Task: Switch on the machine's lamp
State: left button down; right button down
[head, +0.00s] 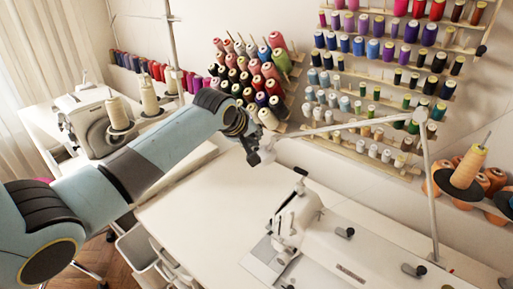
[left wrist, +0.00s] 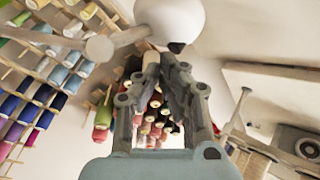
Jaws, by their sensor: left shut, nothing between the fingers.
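The white lamp head (left wrist: 172,18) fills the top of the left wrist view, with a small black part (left wrist: 176,47) on its underside. Its pale jointed arm (head: 352,124) runs left from the post over the table in the head view, and the lamp head there is mostly hidden by my gripper. My left gripper (left wrist: 160,62) is shut and empty, its fingertips just below the lamp head and close to the black part. I cannot tell whether they touch. In the head view, my left gripper (head: 256,153) is at the lamp arm's left end. The white sewing machine (head: 345,240) stands below. My right gripper is out of view.
Thread racks (head: 374,160) with many spools cover the back wall. A second sewing machine (head: 97,127) and cream thread cones (head: 149,97) stand at the left. An orange cone (head: 469,162) is at the right. The white table (head: 190,205) is bare left of the machine.

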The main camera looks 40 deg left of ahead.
pick_arm(q)
jog(key=shift+f, duration=0.1)
dwell(0.3)
jog(key=shift+f, duration=0.35)
jog(key=shift+r+p, duration=0.4)
jog(key=shift+p, duration=0.35)
